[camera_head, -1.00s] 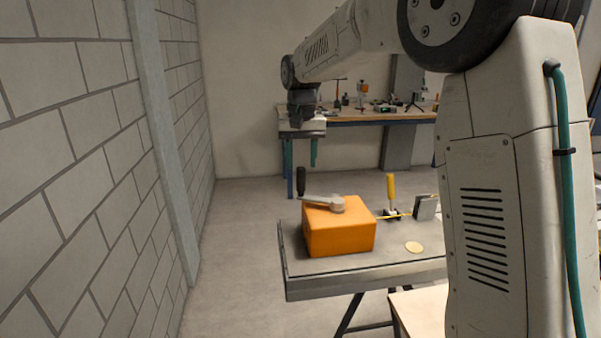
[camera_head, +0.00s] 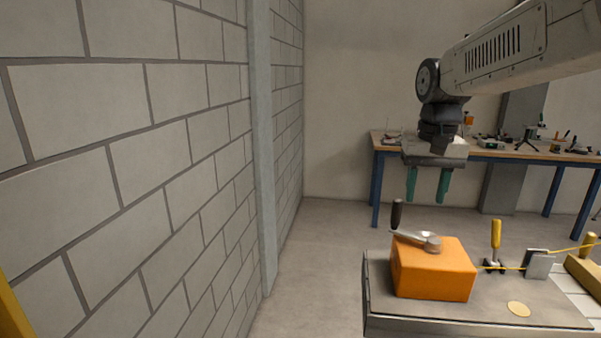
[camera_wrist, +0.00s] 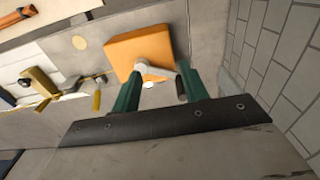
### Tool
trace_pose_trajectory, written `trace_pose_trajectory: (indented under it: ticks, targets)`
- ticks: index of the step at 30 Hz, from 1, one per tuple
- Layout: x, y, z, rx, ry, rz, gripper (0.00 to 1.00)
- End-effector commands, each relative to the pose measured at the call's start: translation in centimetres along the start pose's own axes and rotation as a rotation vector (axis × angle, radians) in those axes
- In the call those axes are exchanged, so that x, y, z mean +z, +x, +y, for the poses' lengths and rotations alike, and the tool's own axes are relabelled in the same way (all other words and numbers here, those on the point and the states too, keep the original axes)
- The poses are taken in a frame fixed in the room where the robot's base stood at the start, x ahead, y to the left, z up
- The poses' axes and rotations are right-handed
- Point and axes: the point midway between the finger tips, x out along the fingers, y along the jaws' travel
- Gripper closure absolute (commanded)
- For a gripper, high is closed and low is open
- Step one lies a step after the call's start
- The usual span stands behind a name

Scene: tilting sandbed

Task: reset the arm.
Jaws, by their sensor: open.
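My gripper (camera_head: 428,185) hangs from my arm in the head view, its two green fingers pointing down and apart. It is open and empty, above and behind the orange block (camera_head: 434,277). In the wrist view my gripper (camera_wrist: 158,90) shows its green fingers spread, with the orange block (camera_wrist: 128,52) beyond them. A grey metal tool with a dark handle (camera_head: 418,240) lies on top of the block, its handle sticking up at the left.
The block stands on a grey table (camera_head: 380,315). A yellow-handled tool (camera_head: 495,240), a small grey plate (camera_head: 538,264) and a pale disc (camera_head: 519,309) are to its right. A workbench (camera_head: 500,154) stands behind. A block wall (camera_head: 130,150) rises at the left.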

Motion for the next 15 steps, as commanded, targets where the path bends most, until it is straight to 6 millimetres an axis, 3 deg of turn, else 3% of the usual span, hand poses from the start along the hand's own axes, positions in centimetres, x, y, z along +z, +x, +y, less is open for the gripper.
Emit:
trace_pose_trajectory:
  ticks: [1,7,12,15]
  targets:
    - [2.8,-0.6,0.6,-0.002,-0.014,0.011,0.56]
    - [12.6,-0.3,2.6,-0.005,-0.074,0.038,0.56]
    - [20.3,1.8,4.2,-0.006,-0.123,0.059,0.56]
    - [23.8,3.5,4.9,-0.006,-0.147,0.070,0.56]
